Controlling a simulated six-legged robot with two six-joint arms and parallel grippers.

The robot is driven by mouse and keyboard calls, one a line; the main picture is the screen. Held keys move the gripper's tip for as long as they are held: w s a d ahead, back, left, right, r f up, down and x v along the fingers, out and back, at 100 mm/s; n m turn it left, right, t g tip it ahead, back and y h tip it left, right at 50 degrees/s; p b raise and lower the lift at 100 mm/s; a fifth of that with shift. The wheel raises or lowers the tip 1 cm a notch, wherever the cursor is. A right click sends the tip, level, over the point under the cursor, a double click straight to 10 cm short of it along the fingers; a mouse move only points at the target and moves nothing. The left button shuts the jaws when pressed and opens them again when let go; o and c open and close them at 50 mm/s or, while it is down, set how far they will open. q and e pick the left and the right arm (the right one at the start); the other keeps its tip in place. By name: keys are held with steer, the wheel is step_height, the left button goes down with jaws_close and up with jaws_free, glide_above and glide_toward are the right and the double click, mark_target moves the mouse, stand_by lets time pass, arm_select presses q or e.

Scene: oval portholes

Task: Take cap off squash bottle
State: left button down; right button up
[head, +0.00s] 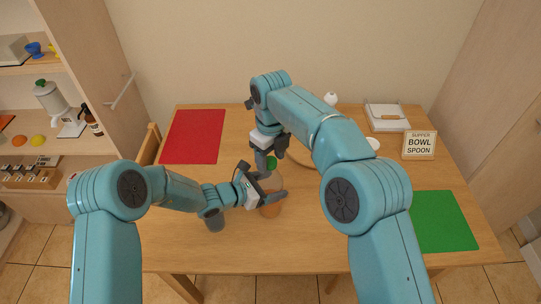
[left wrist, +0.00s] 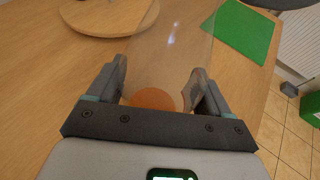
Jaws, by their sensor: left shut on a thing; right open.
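The squash bottle (head: 271,208) is clear with orange squash low inside, and stands on the wooden table. My left gripper (head: 274,196) is shut on its body from the side. In the left wrist view the clear bottle (left wrist: 168,45) lies between the two fingers of my left gripper (left wrist: 158,72), with the orange squash (left wrist: 152,99) near the palm. The green cap (head: 271,163) is at the bottle's top. My right gripper (head: 272,157) is open, coming from above with its fingers around or just beside the cap; its exact contact is hidden.
A red mat (head: 193,136) lies at the back left of the table and a green mat (head: 443,222) at the right. A sign (head: 420,145) and a white tray (head: 387,117) stand at the back right. Shelves (head: 60,130) are on the left. My right arm hides the table's middle.

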arm_select(q)
steer(key=shift+s+f, duration=0.15)
steer(key=shift+f, duration=0.15)
